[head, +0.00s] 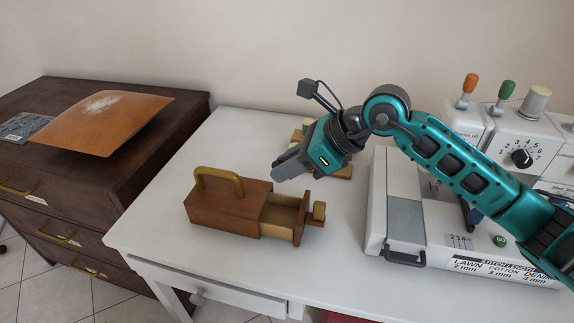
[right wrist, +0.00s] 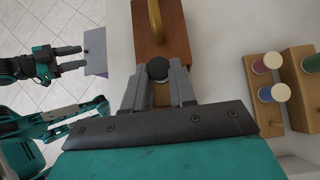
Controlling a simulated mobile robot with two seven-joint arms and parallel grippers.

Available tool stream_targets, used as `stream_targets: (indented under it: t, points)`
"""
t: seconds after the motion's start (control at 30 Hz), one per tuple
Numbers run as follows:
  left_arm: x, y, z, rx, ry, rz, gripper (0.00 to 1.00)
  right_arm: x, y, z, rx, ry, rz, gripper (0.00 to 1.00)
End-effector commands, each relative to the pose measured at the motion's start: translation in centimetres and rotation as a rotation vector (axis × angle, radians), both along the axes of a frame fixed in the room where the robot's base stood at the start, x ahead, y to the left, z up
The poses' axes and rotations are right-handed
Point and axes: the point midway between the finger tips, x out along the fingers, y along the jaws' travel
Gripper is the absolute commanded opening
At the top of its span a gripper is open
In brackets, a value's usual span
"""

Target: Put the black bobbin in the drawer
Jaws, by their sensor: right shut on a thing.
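A small brown wooden box (head: 222,212) with a brass handle on top stands on the white table. Its drawer (head: 299,222) is pulled out to the right, with a brass knob on its front. My right gripper (head: 280,170) is above the box and drawer, pointing down to the left. In the right wrist view it is shut on the black bobbin (right wrist: 157,68), whose round dark end shows between the fingertips. The box (right wrist: 148,38) lies beyond the bobbin there. The bobbin is hidden in the head view. My left gripper (right wrist: 82,58) shows at left in the right wrist view, fingers apart.
A sewing machine (head: 405,215) stands on the right of the table. A wooden rack (right wrist: 262,92) with coloured spools is behind my right gripper in the head view. The table's front left is clear.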

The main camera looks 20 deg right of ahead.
Motion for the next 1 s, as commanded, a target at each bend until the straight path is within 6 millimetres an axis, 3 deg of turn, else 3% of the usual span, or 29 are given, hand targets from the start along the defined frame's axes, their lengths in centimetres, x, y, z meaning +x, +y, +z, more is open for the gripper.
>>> stream_targets:
  t: [0.37, 0.8, 1.0]
  points:
    - [0.1, 0.0, -0.5, 0.000, -0.001, 0.001, 0.48, 0.0, -0.1, -0.1, 0.000, -0.001, -0.002, 0.00]
    - [0.9, -0.4, -2.3, -0.009, -0.014, -0.006, 0.48, 0.0, -0.1, -3.7, 0.000, 0.000, -0.001, 0.00]
    - [0.8, -0.3, -2.6, -0.008, -0.013, -0.006, 0.48, 0.0, 0.0, -4.0, 0.000, 0.000, -0.001, 0.00]
